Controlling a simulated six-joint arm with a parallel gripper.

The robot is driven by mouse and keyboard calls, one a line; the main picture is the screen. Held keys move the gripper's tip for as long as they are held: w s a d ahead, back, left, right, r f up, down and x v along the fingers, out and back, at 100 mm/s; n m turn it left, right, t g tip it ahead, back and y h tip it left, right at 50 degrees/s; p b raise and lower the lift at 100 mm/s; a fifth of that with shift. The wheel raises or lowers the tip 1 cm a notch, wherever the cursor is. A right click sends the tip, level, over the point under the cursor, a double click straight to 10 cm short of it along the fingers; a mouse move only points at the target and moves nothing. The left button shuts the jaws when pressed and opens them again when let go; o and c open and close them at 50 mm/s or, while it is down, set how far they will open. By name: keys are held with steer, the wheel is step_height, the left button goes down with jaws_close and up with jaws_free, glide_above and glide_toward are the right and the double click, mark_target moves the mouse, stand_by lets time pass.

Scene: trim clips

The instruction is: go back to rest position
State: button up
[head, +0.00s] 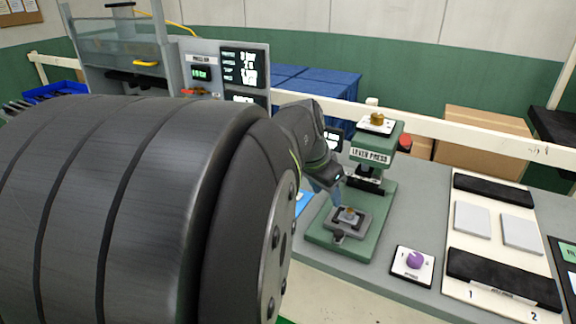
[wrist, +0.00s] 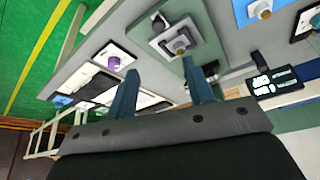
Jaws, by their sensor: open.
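My gripper (wrist: 159,66) is open in the wrist view, its two blue-grey fingers apart with nothing held between them. In the head view my gripper (head: 328,192) is partly hidden by my own arm, just left of the green lever press (head: 384,200) and above its base. A grey fixture (head: 339,221) on the press base holds a small gold-coloured part (head: 350,213). The same part (wrist: 180,48) shows in the wrist view, beyond the fingertips. I cannot judge the exact gap between the fingers and the fixture.
A purple knob on a white plate (head: 403,275) sits right of the press. A cream board (head: 463,266) with two light pads and black strips, marked 1 and 2, lies further right. A white rail (head: 465,139) runs behind. Another gold part (head: 376,119) tops the press. Grey bench lies between.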

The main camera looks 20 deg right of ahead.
steer(key=x, duration=1.7)
steer(key=shift+f, duration=0.25)
steer(key=shift+r, duration=0.1)
steer(key=v, duration=1.7)
steer(key=x, duration=1.6)
steer(key=shift+d+f, duration=0.15)
steer(key=shift+f, duration=0.15)
steer(key=w+d, duration=0.8)
steer(key=shift+w+d+f, duration=0.2)
steer(key=shift+d+f, duration=0.05)
steer(key=shift+f, duration=0.1)
step_height(320, 180, up, 17)
glide_above(339, 231)
steer(key=w+d, duration=0.2)
steer(key=w, duration=0.3)
steer(key=shift+w+d+r+n, duration=0.1)
steer(key=shift+w+r+n, duration=0.15)
steer(key=shift+r, duration=0.35)
